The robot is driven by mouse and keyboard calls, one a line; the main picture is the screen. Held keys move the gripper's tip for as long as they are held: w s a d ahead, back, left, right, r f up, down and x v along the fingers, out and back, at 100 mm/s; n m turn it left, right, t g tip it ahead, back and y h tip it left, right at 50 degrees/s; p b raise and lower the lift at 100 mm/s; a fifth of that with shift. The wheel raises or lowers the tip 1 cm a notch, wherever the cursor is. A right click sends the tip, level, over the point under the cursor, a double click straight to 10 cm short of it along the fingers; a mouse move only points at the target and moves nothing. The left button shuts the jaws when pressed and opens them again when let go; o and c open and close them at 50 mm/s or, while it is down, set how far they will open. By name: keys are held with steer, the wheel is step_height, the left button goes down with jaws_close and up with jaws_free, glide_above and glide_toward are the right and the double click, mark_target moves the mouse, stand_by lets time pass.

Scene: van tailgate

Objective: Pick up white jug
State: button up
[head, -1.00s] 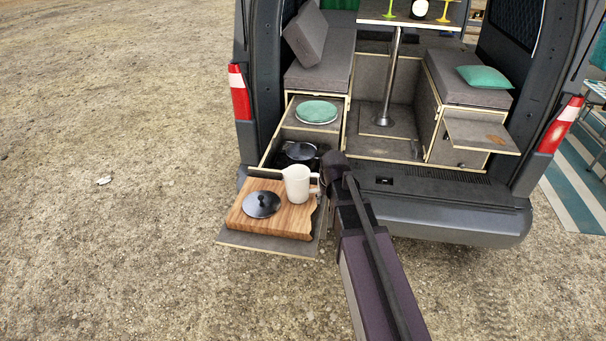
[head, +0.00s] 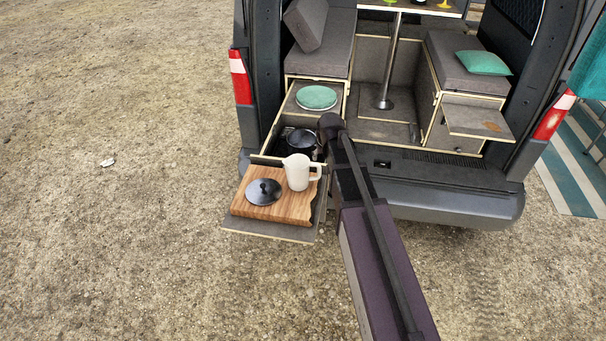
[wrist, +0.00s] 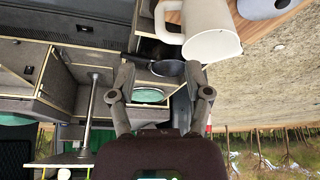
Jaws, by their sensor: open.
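The white jug (head: 298,174) stands upright on the wooden board (head: 244,209), beside a dark lid with a knob (head: 263,191). Its handle points right in the head view, toward my arm. In the wrist view, which is upside down, the jug (wrist: 212,38) is near the top, with its handle to the left. My gripper (wrist: 160,80) is open and empty, its two fingers spread. The jug is beyond the fingertips and not between them. In the head view my fingers cannot be made out behind my arm.
The board rests on a pulled-out drawer (head: 268,235) at the van's tailgate. A dark pot (head: 301,141) sits in the drawer behind the jug. A green plate (head: 316,97) lies farther back. The van bumper (head: 450,205) is to the right; open ground lies left.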

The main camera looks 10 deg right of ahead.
mark_target(320, 169)
steer(key=shift+f, duration=0.15)
steer(key=b+x, duration=0.7)
steer(key=shift+w+f, duration=0.2)
steer(key=shift+f, duration=0.2)
steer(key=shift+w+f+b, duration=0.15)
steer(key=shift+f+b, duration=0.1)
steer(key=shift+b, duration=0.2)
steer(key=shift+b+x, duration=2.3)
steer(key=shift+x, duration=0.25)
steer(key=shift+w, duration=0.2)
jaws_close()
